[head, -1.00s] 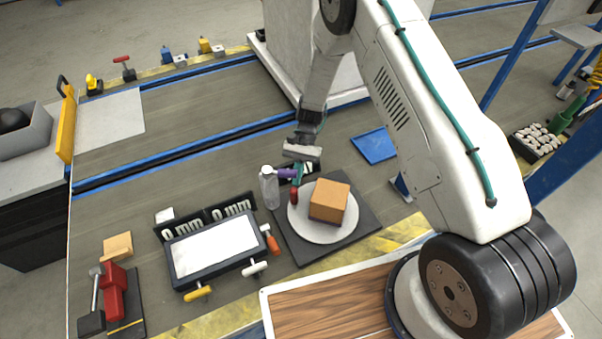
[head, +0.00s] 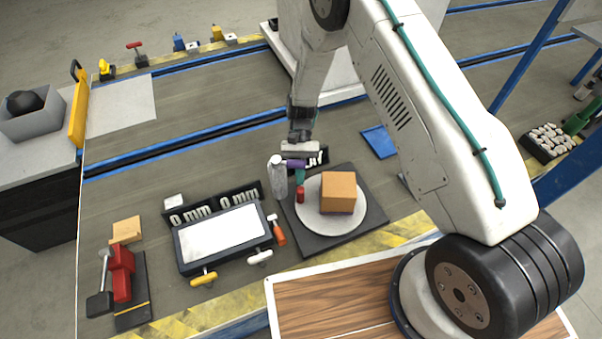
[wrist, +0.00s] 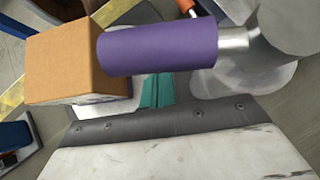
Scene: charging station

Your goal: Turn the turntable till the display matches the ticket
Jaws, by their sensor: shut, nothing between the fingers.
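The turntable is a round white plate (head: 372,214) on a dark square base (head: 304,243). An orange-brown box (head: 339,190) sits on it, also in the wrist view (wrist: 62,58). A red peg (head: 300,195) stands near the plate's left edge. My gripper (head: 300,181), with teal fingers (wrist: 157,91), is shut and empty, its tips at the top of the peg; contact is unclear. A purple cylinder (wrist: 155,46) on a silver post (head: 278,178) crosses close to my fingers. I cannot identify the ticket.
Two black plates reading "0 mm" (head: 187,216) stand behind a white-faced panel (head: 222,233). An orange-handled tool (head: 277,234) lies between panel and turntable. A red clamp (head: 121,273) and wooden block (head: 126,230) are at left. A blue tray (head: 379,142) lies behind right.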

